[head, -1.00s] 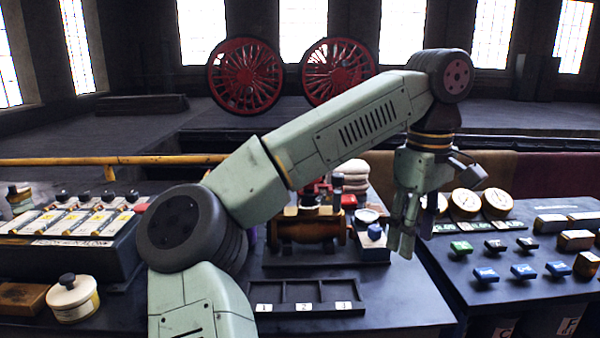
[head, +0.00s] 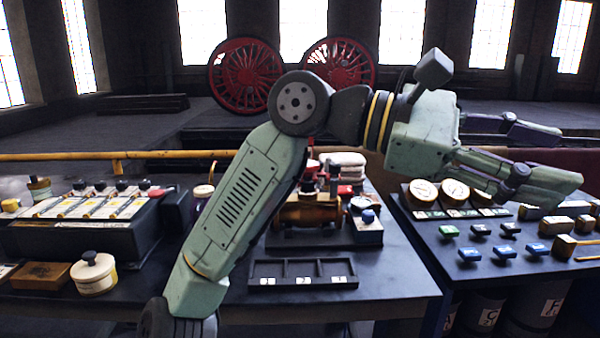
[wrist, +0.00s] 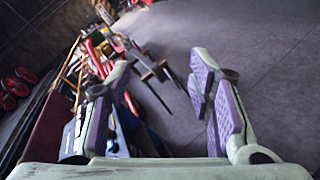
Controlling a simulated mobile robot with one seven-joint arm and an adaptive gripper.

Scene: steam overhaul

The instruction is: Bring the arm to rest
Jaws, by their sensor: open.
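My gripper (head: 545,158) is raised in the head view, stretched out to the right above the right-hand bench. Its fingers point right and roughly level, one nearer and one farther back. In the wrist view my gripper (wrist: 165,105) shows two purple-padded fingers spread wide apart, with nothing between them. The fingers are clear of the bench tops and touch nothing that I can see. Part of the brass valve assembly (head: 305,208) on the middle bench is hidden behind my forearm.
The right-hand bench (head: 440,268) carries round gauges (head: 455,193) and several blue and green blocks. A black tray with numbered slots (head: 303,281) sits on the middle bench. A lidded pot (head: 93,273) stands at left. A yellow rail (head: 60,157) runs behind. Floor (wrist: 235,70) shows ahead of the fingers.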

